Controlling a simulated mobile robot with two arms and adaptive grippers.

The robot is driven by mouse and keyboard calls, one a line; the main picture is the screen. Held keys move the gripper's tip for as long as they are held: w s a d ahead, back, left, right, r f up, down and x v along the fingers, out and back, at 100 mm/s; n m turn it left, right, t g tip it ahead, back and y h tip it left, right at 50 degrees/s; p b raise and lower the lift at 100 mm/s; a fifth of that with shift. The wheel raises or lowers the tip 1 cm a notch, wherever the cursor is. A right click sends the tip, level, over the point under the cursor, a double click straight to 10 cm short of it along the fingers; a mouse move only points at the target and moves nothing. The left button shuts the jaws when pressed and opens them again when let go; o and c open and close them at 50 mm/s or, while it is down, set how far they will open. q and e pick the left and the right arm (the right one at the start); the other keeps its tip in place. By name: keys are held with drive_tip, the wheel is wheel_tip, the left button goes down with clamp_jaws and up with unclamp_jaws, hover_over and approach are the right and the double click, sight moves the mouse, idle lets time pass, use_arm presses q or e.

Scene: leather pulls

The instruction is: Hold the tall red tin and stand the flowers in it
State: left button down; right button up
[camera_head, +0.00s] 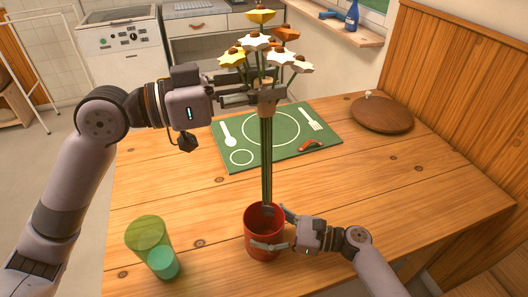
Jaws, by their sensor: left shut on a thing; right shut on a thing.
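The flowers (266,150) are a bunch of white, yellow and orange blooms on long green stems. My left gripper (266,91) is shut on the bunch just below the blooms and holds it upright. The red tin (263,242) stands upright on the wooden table. My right gripper (272,228) is shut on the tin from the right, with a finger on its near side. The lower stem ends show at the tin's mouth. I cannot tell how deep they are inside it.
A green glass (149,241) stands tilted-looking at the table's front left. A green place mat (223,152) with printed cutlery and a small red-brown item (311,146) lies behind. A round wooden lid (382,114) is at the back right. The table's right side is clear.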

sight(275, 111)
use_arm(q)
drive_tip(key=f, duration=0.1)
drive_tip(key=d+f+t, duration=0.1)
drive_tip(key=d+f+n+t, duration=0.1)
drive_tip(key=shift+s+f+y, duration=0.25)
drive_tip(key=shift+y, duration=0.15)
drive_tip(key=shift+d+f+n+t+y, duration=0.2)
drive_tip(key=shift+f+n+t+y, duration=0.15)
drive_tip(key=shift+t, duration=0.25)
drive_tip(key=t, duration=0.1)
drive_tip(key=n, duration=0.1)
drive_tip(key=t+y, duration=0.1)
drive_tip(key=shift+w+a+f+n+t, duration=0.1)
drive_tip(key=shift+a+f+n+t, duration=0.15)
drive_tip(key=shift+f+t, duration=0.1)
drive_tip(key=shift+w+a+n+t+y, duration=0.15)
drive_tip(key=shift+a+n+t+y, duration=0.65)
drive_tip(key=shift+t+y, duration=0.2)
drive_tip(key=shift+a+f+y, duration=0.2)
drive_tip(key=shift+y, duration=0.15)
drive_tip(key=shift+f, duration=8.4)
drive_tip(key=shift+f, duration=0.1)
drive_tip(key=c, duration=1.7)
unclamp_jaws()
drive_tip(key=o, duration=0.4)
